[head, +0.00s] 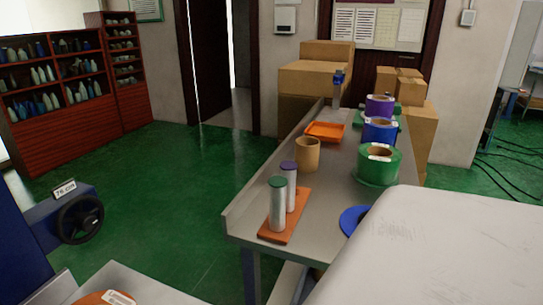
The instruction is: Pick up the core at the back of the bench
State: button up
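A slim grey cylinder with a blue top (337,90), seemingly a core, stands upright at the far end of the grey bench (330,185). It is small in view and its details are unclear. Two silver cylinders, one with a green top (277,207) and one with a purple top (290,186), stand upright on an orange board (294,228) at the near end of the bench. A tan hollow cylinder (307,155) stands behind them. My gripper is not in view.
Rolls in green (378,166), blue (379,131) and purple (380,106) line the bench's right side. An orange tray (325,132) lies behind the tan cylinder. Cardboard boxes (310,80) stand beyond the bench. Green floor left of the bench is clear. A large white surface covers the lower right.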

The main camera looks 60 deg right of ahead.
aim_at(307, 152)
jog(key=k+z, duration=0.1)
jog(key=z, duration=0.25)
jog(key=k+z, duration=0.1)
jog(key=z, duration=0.2)
jog(key=k+z, duration=0.1)
jog(key=z, duration=0.25)
jog(key=i+j+z, duration=0.1)
jog(key=z, duration=0.3)
jog(key=i+j+z, duration=0.1)
jog(key=z, duration=0.35)
jog(key=i+j, duration=0.05)
jog(key=i, duration=0.05)
